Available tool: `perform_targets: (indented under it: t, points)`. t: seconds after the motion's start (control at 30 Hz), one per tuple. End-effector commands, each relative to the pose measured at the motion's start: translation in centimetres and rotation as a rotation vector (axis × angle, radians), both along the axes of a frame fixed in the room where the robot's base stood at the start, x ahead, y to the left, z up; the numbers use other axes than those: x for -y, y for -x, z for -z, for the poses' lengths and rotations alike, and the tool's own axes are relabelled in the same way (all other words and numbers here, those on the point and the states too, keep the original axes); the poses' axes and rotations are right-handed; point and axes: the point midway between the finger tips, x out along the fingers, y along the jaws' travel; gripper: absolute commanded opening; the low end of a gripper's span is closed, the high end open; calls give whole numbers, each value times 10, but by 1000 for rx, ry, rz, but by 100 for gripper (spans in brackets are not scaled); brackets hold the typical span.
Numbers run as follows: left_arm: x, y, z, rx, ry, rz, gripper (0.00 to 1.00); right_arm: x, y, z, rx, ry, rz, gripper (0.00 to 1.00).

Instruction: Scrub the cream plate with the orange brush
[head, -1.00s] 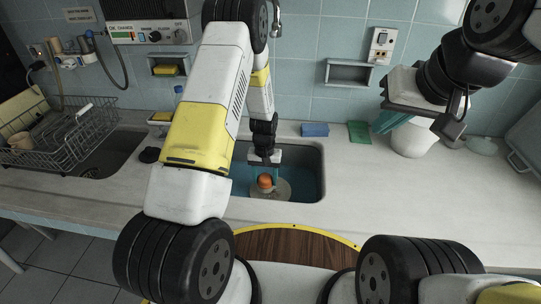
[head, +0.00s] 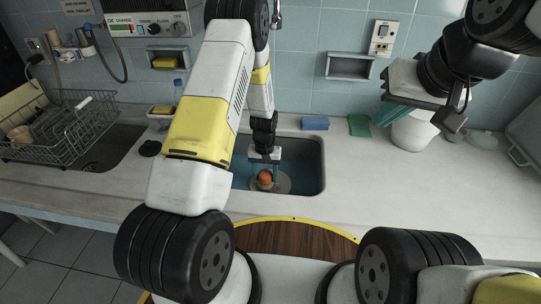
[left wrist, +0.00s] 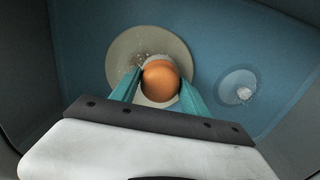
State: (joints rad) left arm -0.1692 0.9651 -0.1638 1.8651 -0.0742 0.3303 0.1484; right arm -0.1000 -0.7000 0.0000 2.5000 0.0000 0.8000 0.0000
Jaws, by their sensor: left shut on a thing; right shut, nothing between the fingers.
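The cream plate (left wrist: 128,50) lies on the floor of the blue sink basin, with small brown specks on its surface. It also shows in the head view (head: 284,186). The orange brush (left wrist: 161,80) has a round orange top and stands over the plate's lower right part in the left wrist view; whether its bristles touch the plate is hidden. My left gripper (left wrist: 158,88) reaches down into the sink with its teal fingers shut on the brush. My right gripper (head: 456,125) is shut and empty, raised over the counter at the right.
The sink (head: 315,160) has steep walls around my left gripper, and a drain (left wrist: 238,88) lies right of the plate. A blue sponge (head: 315,123), a green sponge (head: 359,126) and a white pot (head: 413,134) stand behind. A dish rack (head: 62,130) is left.

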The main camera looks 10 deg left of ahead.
Motion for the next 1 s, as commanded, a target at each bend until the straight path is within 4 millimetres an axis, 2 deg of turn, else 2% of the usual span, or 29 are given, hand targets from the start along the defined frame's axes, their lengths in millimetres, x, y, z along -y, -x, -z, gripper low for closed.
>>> perform_targets:
  t: [1.0]
  points:
    - [4,0,16,0,0,1,21,0,0,0,0,0,0,0]
